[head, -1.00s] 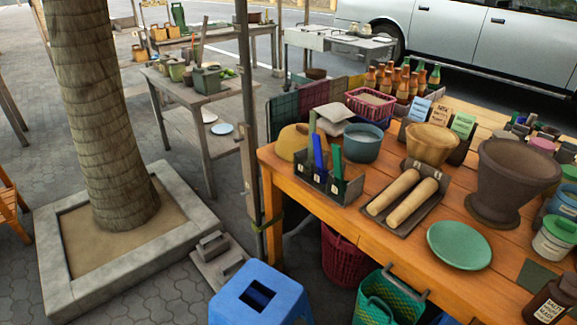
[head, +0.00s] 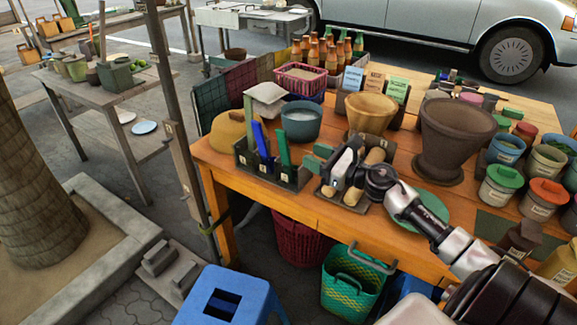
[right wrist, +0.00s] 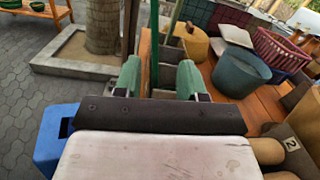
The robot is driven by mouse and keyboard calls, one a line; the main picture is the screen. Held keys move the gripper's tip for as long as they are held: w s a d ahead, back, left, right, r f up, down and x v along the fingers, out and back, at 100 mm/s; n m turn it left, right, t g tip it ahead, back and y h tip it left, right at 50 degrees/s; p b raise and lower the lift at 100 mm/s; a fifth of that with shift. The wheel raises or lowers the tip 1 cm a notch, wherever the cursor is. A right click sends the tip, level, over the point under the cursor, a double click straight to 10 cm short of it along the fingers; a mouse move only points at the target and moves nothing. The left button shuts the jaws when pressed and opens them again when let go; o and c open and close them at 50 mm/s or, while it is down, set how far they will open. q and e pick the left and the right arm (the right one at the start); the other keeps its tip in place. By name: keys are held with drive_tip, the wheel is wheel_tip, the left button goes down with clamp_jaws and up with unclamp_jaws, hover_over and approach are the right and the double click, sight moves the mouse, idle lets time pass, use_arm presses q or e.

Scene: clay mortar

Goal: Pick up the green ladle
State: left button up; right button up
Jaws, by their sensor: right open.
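The green ladle (head: 283,148) stands upright in a dark compartmented box (head: 292,184) at the table's front left, beside a blue one (head: 260,138). Only its flat handle shows; its lower end is hidden in the box. My right gripper (head: 318,158) is open, with green fingertips, just right of the handle and pointing toward it. In the right wrist view, the gripper (right wrist: 158,80) has its two fingers apart, and a narrow green upright strip, seemingly the ladle (right wrist: 154,55), shows between them. The handle appears beyond the fingertips; contact cannot be told. My left gripper is not in view.
Wooden pestles on a tray (head: 352,204) lie under my right arm. A green plate (head: 432,204) is partly hidden by it. A blue-grey bowl (head: 300,122) and a yellow pot (head: 228,134) stand behind the box. A clay mortar (head: 450,140) stands to the right.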

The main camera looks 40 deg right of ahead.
sight(288, 146)
drive_tip(key=shift+n, duration=0.6)
drive_tip(key=p+x, duration=0.1)
drive_tip(key=x, duration=0.4)
drive_tip(key=shift+w+r, duration=0.15)
drive_tip(key=shift+w, duration=0.05)
drive_tip(key=p+x, duration=0.1)
drive_tip(key=x, duration=0.1)
drive_tip(key=a+p+x, duration=0.1)
drive_tip(key=x, duration=0.1)
drive_tip(key=shift+w+r, duration=0.2)
drive_tip(key=shift+w+a+f, duration=0.15)
drive_tip(key=shift+w, duration=0.1)
drive_tip(key=shift+c, duration=0.3)
clamp_jaws()
